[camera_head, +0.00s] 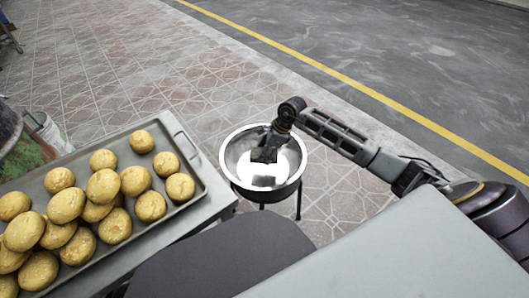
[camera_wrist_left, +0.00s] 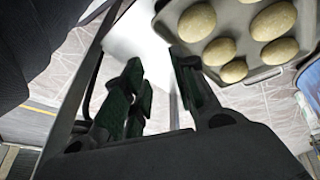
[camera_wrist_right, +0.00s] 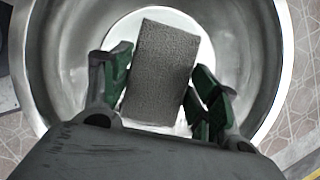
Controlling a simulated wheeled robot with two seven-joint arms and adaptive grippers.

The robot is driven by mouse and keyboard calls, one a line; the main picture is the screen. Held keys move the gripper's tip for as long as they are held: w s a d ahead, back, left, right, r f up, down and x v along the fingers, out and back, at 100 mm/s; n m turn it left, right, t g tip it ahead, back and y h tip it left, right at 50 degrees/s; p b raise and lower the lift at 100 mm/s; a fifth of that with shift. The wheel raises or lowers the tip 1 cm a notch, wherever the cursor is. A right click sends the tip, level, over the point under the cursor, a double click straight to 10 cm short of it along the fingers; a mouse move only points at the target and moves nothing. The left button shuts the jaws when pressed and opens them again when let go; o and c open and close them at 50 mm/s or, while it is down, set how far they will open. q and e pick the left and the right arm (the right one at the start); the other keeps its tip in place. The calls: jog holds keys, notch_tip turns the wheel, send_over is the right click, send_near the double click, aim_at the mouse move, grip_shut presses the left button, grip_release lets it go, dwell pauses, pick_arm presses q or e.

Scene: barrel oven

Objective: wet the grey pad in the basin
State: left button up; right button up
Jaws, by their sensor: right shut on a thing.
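The grey pad (camera_wrist_right: 160,70) is a rough-textured rectangular block, slightly tilted, between the fingers of my right gripper (camera_wrist_right: 162,88) in the right wrist view. The gripper is shut on it. The round metal basin (camera_head: 232,178) stands on dark legs right of the tray in the head view. My right gripper (camera_head: 264,152) reaches down over the basin's middle. The basin's bright bottom lies behind the pad in the right wrist view; I cannot tell whether the pad touches it. My left gripper (camera_wrist_left: 162,88) is open and empty in the left wrist view, outside the head view.
A metal tray (camera_head: 187,143) with many round yellow-brown buns (camera_head: 103,186) lies on a table (camera_head: 215,200) left of the basin. Paved ground is free behind the basin.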

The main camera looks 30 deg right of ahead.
pick_arm(q)
jog(key=shift+w+d+r+b, duration=0.2)
jog(key=shift+w+r+b, duration=0.15)
jog(key=shift+w+r, duration=0.15)
pick_arm(e)
jog(key=shift+w+d+f, duration=0.1)
jog(key=shift+w+f, duration=0.4)
jog(key=shift+w, duration=0.05)
pick_arm(q)
jog(key=shift+f, duration=0.15)
pick_arm(e)
jog(key=shift+f, duration=0.1)
